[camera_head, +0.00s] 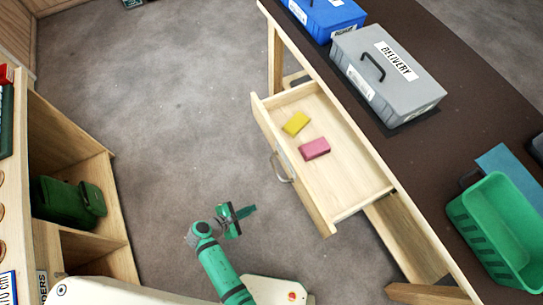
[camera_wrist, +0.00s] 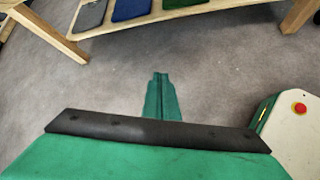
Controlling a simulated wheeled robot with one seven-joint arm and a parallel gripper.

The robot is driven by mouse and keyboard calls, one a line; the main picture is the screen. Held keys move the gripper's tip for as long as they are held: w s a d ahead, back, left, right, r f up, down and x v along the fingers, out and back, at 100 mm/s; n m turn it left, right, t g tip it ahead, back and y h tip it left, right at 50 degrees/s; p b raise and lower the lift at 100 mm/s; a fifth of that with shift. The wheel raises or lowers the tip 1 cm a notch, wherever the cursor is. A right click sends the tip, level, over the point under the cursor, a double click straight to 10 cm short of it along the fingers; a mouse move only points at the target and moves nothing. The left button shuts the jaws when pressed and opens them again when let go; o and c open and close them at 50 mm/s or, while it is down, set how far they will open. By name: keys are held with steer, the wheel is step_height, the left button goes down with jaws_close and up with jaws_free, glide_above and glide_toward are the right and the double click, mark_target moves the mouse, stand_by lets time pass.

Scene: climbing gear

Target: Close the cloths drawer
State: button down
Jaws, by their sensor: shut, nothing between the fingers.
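The wooden drawer (camera_head: 357,203) stands pulled far out of the dark-topped table in the head view. A yellow block-like piece (camera_head: 296,123) and a pink one (camera_head: 315,149) lie inside it, possibly folded cloths. Its curved metal handle (camera_head: 279,168) is on the front panel, facing left. My green gripper (camera_head: 250,211) is shut and empty, below and left of the drawer front and apart from it. In the wrist view the closed fingers (camera_wrist: 161,92) point over bare floor; the drawer is not clearly seen there.
On the tabletop (camera_head: 462,75) are a grey delivery box (camera_head: 385,75), a blue box (camera_head: 325,17) and a green crate (camera_head: 500,228). A wooden shelf with a green bag (camera_head: 68,199) stands at left. Grey carpet (camera_head: 170,95) between them is clear.

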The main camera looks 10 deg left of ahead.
steer(key=w+a+r+n+t+h, duration=0.25)
steer(key=w+r+h, duration=0.25)
steer(key=w+r, duration=0.3)
steer(key=h, duration=0.3)
glide_toward(280, 153)
steer(key=shift+n+t, duration=0.25)
steer(key=shift+t, duration=0.1)
steer(key=x, duration=0.6)
steer(key=shift+d, duration=0.25)
steer(key=shift+s, duration=0.1)
steer(key=shift+d, duration=0.1)
